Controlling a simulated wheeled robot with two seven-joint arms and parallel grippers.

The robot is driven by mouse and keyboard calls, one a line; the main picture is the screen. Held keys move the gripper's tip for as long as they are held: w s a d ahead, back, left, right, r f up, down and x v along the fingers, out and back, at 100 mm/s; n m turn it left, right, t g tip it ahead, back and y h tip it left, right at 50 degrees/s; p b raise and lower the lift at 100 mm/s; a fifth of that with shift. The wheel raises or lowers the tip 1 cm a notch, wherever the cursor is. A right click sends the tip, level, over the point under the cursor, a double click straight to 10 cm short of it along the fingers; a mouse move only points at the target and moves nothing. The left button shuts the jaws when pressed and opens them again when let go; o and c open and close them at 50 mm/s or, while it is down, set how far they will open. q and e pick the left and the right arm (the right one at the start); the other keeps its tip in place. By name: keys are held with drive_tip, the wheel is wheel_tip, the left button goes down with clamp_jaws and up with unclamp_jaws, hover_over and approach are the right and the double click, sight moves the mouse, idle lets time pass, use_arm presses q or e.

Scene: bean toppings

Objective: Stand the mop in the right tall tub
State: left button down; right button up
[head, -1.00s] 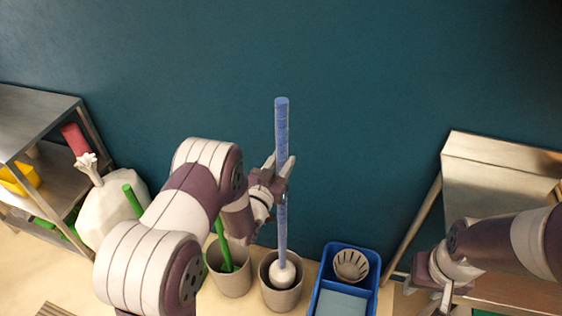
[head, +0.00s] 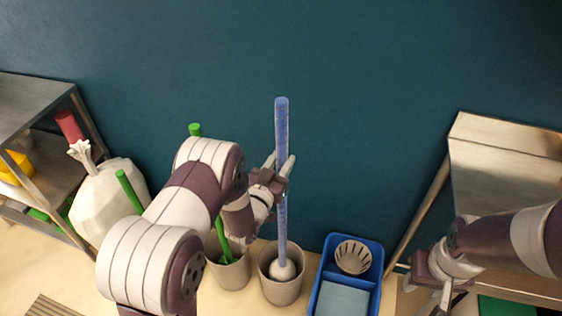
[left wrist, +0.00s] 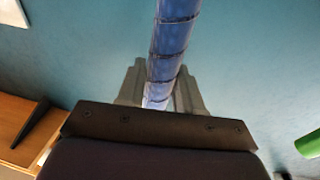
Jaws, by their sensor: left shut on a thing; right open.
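The mop has a long blue handle (head: 282,130) and a round whitish head (head: 283,269). It stands nearly upright, with its head inside the mouth of the right tall tub (head: 281,290), a grey-beige bin. Whether the head touches the tub's bottom cannot be told. My left gripper (head: 283,177) is shut around the handle about midway up. In the left wrist view the blue handle (left wrist: 172,45) runs between the two fingers. The left tall tub (head: 232,272) stands beside it with a green stick (head: 222,240) inside. My right gripper (head: 438,292) is open and empty at the lower right.
A blue two-part bucket (head: 324,268) with a grey wringer basket (head: 353,257) stands right of the tubs. A white sack (head: 103,200) and a metal shelf (head: 30,95) are at the left. A metal counter (head: 500,150) is at the right. The wall stands close behind.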

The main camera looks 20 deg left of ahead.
use_arm(q)
drive_tip(key=c, duration=0.7)
unclamp_jaws()
drive_tip(key=shift+o, duration=0.2)
drive_tip(key=shift+s+a+f, duration=0.1)
drive_tip(key=shift+s, duration=0.35)
drive_tip(key=s+a, duration=0.2)
drive_tip(key=s, duration=0.9)
drive_tip(key=shift+s+f, duration=0.3)
drive_tip(key=shift+f, duration=0.1)
